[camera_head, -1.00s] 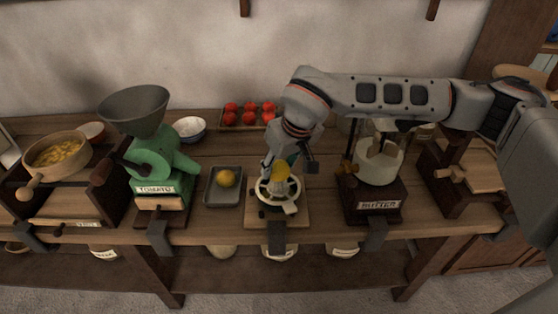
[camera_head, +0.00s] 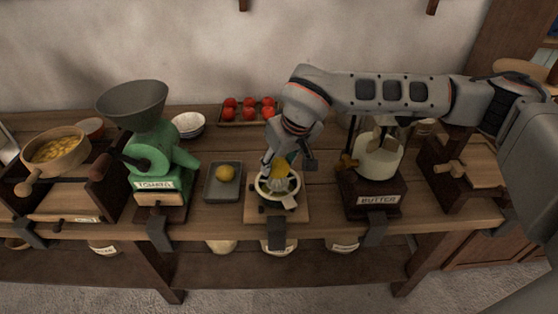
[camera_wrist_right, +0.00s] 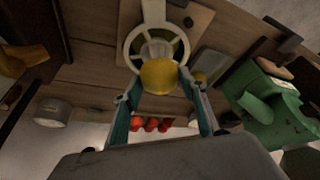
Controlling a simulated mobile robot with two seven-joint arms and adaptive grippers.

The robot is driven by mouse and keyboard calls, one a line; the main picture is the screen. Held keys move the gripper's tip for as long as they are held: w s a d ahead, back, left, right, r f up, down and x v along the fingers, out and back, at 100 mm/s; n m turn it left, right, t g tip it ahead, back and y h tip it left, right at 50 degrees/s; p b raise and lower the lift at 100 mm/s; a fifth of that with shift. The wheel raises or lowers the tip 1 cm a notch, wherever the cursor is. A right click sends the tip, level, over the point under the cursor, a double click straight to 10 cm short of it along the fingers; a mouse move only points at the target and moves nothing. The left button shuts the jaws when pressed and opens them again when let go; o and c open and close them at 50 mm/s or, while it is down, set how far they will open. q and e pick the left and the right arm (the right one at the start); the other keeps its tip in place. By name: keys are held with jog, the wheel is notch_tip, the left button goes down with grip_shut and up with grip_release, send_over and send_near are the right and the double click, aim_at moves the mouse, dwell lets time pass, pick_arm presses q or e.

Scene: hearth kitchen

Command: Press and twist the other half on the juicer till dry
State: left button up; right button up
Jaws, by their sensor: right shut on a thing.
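My right gripper (camera_head: 275,169) points down over the juicer and is shut on a yellow lemon half (camera_head: 281,171). The lemon half (camera_wrist_right: 159,76) also shows between the two fingertips in the right wrist view. The juicer (camera_head: 265,193) is a pale round dish with a spout, on a wooden board at the counter's front edge. In the right wrist view its ring and ribbed middle (camera_wrist_right: 155,45) lie just beyond the lemon half. The half is low over the middle; I cannot tell whether it touches. My left gripper is not in view.
Left of the juicer, a grey tray (camera_head: 209,194) holds a lemon piece (camera_head: 225,172), beside the green tomato mill (camera_head: 165,165). The butter churn (camera_head: 374,187) stands close on the right. A tray of red tomatoes (camera_head: 248,112) is behind.

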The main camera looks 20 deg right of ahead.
jog(key=shift+f, duration=0.4)
dwell(0.3)
jog(key=shift+d+n+y, duration=0.1)
jog(key=shift+n+y, duration=0.2)
jog(key=shift+n, duration=0.6)
jog(key=shift+s+f+n+g+p, duration=0.15)
jog(key=shift+n+p, duration=0.1)
jog(key=shift+n, duration=0.15)
jog(key=shift+f+n+g+p, duration=0.1)
jog(key=shift+n+g+p, duration=0.1)
jog(key=shift+n, duration=0.2)
jog(key=m, duration=0.3)
jog(key=m+h, duration=0.2)
jog(key=m, duration=0.1)
jog(key=shift+m, duration=0.4)
jog(key=n, duration=0.1)
jog(key=n+y+p, duration=0.1)
jog(key=shift+d+r+n, duration=0.15)
jog(key=shift+n, duration=0.15)
jog(key=shift+w+a+n+y+p, duration=0.15)
jog(key=shift+n+y+p, duration=0.3)
jog(key=shift+n, duration=0.6)
jog(key=shift+w+a+n+y+p, duration=0.1)
jog(key=shift+n+y+p, duration=0.3)
jog(key=shift+n, duration=0.65)
